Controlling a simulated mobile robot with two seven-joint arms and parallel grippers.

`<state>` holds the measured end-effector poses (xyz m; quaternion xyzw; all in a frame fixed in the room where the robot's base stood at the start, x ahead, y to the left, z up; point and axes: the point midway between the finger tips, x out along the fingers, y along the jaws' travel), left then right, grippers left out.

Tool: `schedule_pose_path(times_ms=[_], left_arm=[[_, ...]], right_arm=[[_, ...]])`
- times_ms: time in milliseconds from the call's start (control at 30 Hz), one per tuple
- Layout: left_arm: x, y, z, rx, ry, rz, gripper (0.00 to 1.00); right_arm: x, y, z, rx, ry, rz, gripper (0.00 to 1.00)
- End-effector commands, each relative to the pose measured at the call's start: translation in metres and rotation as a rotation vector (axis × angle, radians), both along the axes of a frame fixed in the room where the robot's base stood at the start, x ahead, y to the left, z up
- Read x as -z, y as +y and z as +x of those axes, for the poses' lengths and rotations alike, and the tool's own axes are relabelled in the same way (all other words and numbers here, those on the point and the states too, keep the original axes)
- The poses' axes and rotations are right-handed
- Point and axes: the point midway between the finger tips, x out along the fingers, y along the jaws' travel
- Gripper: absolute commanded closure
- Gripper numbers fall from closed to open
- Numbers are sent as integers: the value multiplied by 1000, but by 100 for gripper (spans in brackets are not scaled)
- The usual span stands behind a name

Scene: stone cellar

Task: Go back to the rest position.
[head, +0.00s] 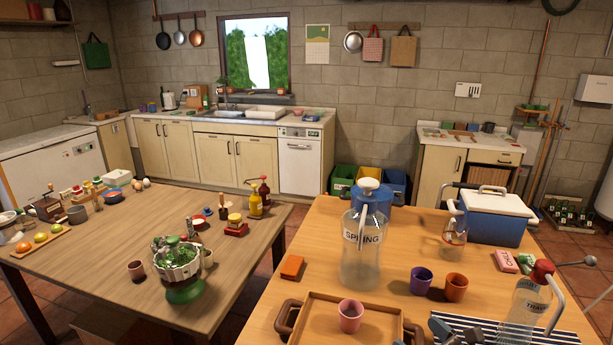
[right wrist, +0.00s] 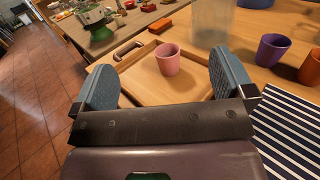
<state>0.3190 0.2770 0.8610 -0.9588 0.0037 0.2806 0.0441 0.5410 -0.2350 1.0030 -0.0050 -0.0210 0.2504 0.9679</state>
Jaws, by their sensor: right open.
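My right gripper (head: 458,333) is at the bottom edge of the head view, at the near side of the right table. In the right wrist view my right gripper (right wrist: 165,82) has its two blue-grey pads wide apart with nothing between them. Beyond the pads a pink cup (head: 350,316) stands upright on a wooden tray (head: 385,328); the cup (right wrist: 168,60) is apart from both pads. My left gripper is not in either view.
The right table holds a SPRING jug (head: 361,250), purple cup (head: 421,280), brown cup (head: 456,287), TRAVEL-like labelled bottle (head: 524,312), striped mat (head: 470,325) and blue cooler (head: 492,218). The left table (head: 110,242) is crowded. A tiled floor gap (right wrist: 30,95) lies left of my gripper.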

Motion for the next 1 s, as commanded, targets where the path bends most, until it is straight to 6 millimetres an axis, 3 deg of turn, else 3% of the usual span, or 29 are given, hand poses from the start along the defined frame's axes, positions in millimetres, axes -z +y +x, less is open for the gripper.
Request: schedule_pose_path(times_ms=[267, 467, 567, 767, 867, 1000], left_arm=[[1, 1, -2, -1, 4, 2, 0], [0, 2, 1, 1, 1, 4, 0], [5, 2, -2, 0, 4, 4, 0], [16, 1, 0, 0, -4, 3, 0], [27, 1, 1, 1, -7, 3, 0], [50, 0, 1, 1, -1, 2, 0]], right_arm=[[-4, -11, 6, 66, 191, 401, 0], [-16, -23, 11, 131, 361, 899, 0], [-11, -28, 7, 169, 460, 1198, 0], [27, -39, -20, 271, 662, 1848, 0], [60, -42, -44, 344, 752, 2190, 0], [121, -41, -93, 494, 840, 2650, 0]])
